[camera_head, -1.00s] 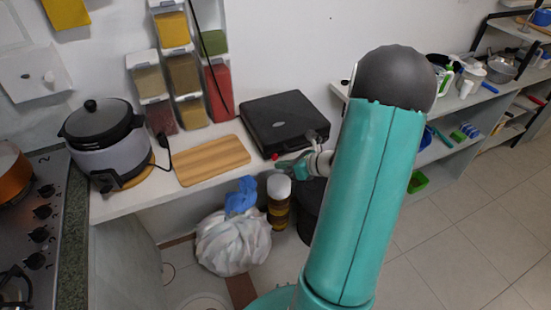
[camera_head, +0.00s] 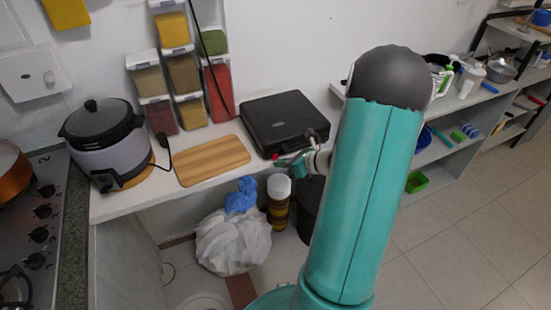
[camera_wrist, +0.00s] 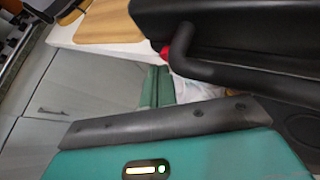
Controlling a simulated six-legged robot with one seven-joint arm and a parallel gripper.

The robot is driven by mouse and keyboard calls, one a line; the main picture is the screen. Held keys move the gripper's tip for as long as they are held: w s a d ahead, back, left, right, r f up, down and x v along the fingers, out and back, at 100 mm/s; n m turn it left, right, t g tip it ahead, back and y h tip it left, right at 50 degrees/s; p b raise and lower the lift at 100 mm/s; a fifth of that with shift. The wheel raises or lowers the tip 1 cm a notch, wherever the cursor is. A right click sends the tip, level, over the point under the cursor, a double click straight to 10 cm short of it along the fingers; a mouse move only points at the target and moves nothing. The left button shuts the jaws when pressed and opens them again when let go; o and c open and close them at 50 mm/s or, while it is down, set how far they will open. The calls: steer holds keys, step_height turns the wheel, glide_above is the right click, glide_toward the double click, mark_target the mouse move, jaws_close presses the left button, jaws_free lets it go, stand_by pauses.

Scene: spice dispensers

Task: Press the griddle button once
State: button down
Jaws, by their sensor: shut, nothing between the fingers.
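The griddle (camera_head: 285,122) is a closed black case on the white counter, with a dark handle at its front right. In the wrist view its black body (camera_wrist: 235,22) and curved handle fill the upper right. The red griddle button (camera_head: 276,156) shows at the front edge. In the wrist view the button (camera_wrist: 166,53) sits beside the end of the handle. My gripper (camera_head: 288,162) is shut and empty, just in front of the griddle's front edge. Its teal fingers (camera_wrist: 157,80) point toward the button, just below it in the wrist view. I cannot tell whether they touch it.
A wooden board (camera_head: 212,160) lies left of the griddle, and a grey cooker (camera_head: 103,150) stands farther left. Spice dispensers (camera_head: 185,75) are stacked against the wall. Below the counter are a white bag (camera_head: 232,242) and a jar (camera_head: 279,205) with a white lid.

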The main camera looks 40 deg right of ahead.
steer(key=shift+w+d+r, duration=0.1)
steer(key=shift+w+r, duration=0.05)
steer(key=shift+w, duration=0.2)
steer(key=shift+w, duration=0.35)
stand_by(0.7)
steer(key=shift+s+f, duration=0.25)
steer(key=shift+s, duration=0.05)
stand_by(0.5)
